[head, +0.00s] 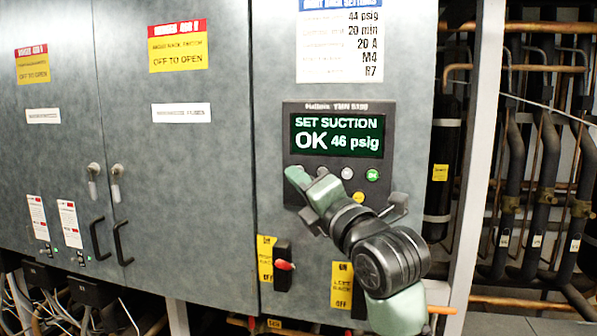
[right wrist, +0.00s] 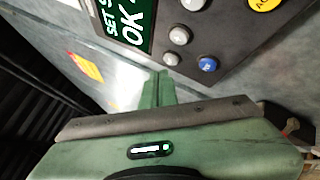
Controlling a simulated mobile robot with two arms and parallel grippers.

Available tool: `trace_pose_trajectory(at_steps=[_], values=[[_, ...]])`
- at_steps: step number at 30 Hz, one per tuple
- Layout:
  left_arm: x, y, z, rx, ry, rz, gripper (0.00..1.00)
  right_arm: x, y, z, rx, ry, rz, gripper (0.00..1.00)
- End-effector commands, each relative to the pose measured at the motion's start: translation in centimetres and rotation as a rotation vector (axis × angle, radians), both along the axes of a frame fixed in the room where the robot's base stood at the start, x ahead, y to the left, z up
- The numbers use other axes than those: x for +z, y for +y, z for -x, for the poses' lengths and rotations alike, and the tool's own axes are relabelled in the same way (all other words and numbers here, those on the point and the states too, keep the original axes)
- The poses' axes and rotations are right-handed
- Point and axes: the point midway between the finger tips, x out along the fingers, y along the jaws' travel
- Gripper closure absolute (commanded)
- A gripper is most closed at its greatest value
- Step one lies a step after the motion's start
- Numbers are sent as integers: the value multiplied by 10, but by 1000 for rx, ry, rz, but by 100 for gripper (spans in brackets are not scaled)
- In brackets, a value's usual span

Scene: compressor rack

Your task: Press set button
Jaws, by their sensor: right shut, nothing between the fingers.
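The dark control panel (head: 390,120) is set in the grey cabinet door. Its screen (head: 337,135) reads "SET SUCTION OK 46 psig". Below the screen show a pale button (head: 347,173), a green button (head: 372,174) and a yellow button (head: 358,197). The right wrist view shows a blue button (right wrist: 208,64), pale buttons (right wrist: 179,36) and part of a yellow one (right wrist: 262,3); I cannot read their labels. My right gripper (head: 296,178) is shut and empty, its tips at the panel's lower left, hiding some buttons. Its tips (right wrist: 158,76) show beside the pale and blue buttons; contact cannot be told.
A red-handled switch (head: 284,265) sits below the panel, with yellow labels nearby. Black door handles (head: 122,242) stick out at left. A pale upright post (head: 475,170) and dark pipes (head: 545,190) stand at right.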

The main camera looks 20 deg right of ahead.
Motion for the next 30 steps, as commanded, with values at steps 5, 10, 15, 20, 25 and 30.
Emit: trace_pose_trajectory(at_steps=[5, 10, 15, 20, 25, 30], values=[[1, 0, 0, 0, 0, 0, 64, 0, 2, 2, 0, 0, 0, 100], [5, 0, 0, 0, 0, 0, 64, 1, 11, 16, 2, -1, 1, 100], [9, 0, 0, 0, 0, 0, 64, 1, 20, 30, 1, -1, 2, 100], [11, 0, 0, 0, 0, 0, 64, 1, 27, 39, 1, -1, 1, 100], [11, 0, 0, 0, 0, 0, 64, 0, 28, 42, -1, 0, 0, 100], [11, 0, 0, 0, 0, 0, 64, 0, 28, 41, 0, 0, 0, 100]])
